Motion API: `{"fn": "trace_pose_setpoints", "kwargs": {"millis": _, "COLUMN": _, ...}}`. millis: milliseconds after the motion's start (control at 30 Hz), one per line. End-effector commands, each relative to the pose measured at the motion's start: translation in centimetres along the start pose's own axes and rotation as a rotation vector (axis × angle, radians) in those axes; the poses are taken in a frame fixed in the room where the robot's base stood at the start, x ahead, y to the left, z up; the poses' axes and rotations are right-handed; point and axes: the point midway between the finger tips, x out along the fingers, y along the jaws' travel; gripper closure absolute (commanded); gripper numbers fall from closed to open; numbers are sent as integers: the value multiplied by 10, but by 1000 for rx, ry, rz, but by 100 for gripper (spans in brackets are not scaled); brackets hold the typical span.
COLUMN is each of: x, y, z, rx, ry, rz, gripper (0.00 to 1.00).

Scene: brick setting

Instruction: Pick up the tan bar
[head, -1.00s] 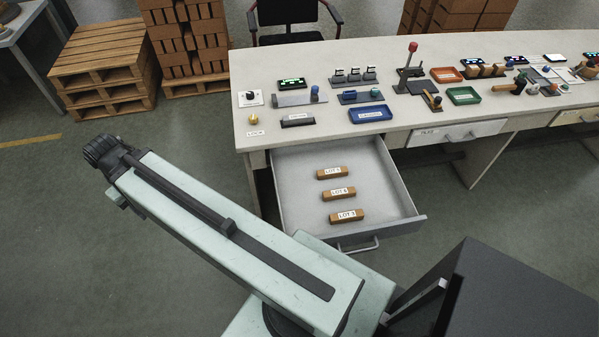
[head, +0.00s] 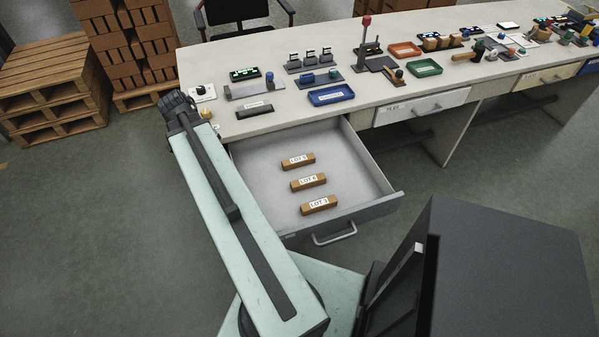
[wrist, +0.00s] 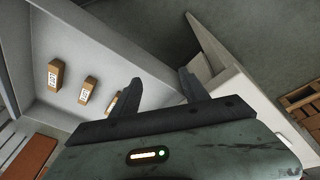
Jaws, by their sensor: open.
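Three tan-brown bars with white labels lie in a row inside an open grey drawer (head: 368,184). They are the far bar, LOT 5 (head: 298,162), the middle bar, LOT 4 (head: 308,182), and the near bar, LOT 3 (head: 319,205). They look alike in colour. My gripper (wrist: 160,92) is open and empty in the wrist view. There, two bars show fully at left (wrist: 55,76) (wrist: 88,90), and a third (wrist: 114,103) is partly hidden behind the left finger. In the head view my arm's end is by the table's left corner, left of the drawer; the fingers cannot be made out.
The workbench (head: 225,58) above the drawer holds a blue tray (head: 331,95), a red tray (head: 404,50), a green tray (head: 425,68) and small fixtures. The drawer's walls and handle (head: 335,236) stick out. Pallets (head: 50,90) stand at left. The drawer floor around the bars is clear.

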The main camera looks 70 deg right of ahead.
Motion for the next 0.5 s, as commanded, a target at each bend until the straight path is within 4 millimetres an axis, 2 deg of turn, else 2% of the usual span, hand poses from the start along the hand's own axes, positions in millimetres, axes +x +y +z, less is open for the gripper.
{"fn": "trace_pose_setpoints", "kwargs": {"millis": 33, "x": 38, "y": 33, "z": -34, "rx": 173, "ry": 13, "rz": 32, "gripper": 47}}
{"fn": "trace_pose_setpoints", "kwargs": {"millis": 100, "x": 64, "y": 79, "z": -72, "rx": 397, "ry": 39, "rz": 73, "gripper": 47}}
{"fn": "trace_pose_setpoints", "kwargs": {"millis": 200, "x": 89, "y": 134, "z": -108, "rx": 640, "ry": 72, "rz": 118, "gripper": 47}}
{"fn": "trace_pose_setpoints", "kwargs": {"millis": 233, "x": 94, "y": 147, "z": -115, "rx": 694, "ry": 79, "rz": 127, "gripper": 47}}
{"fn": "trace_pose_setpoints", "kwargs": {"millis": 333, "x": 104, "y": 176, "z": -130, "rx": 811, "ry": 99, "rz": 148, "gripper": 47}}
{"fn": "trace_pose_setpoints", "kwargs": {"millis": 500, "x": 106, "y": 186, "z": -135, "rx": 854, "ry": 106, "rz": 155, "gripper": 47}}
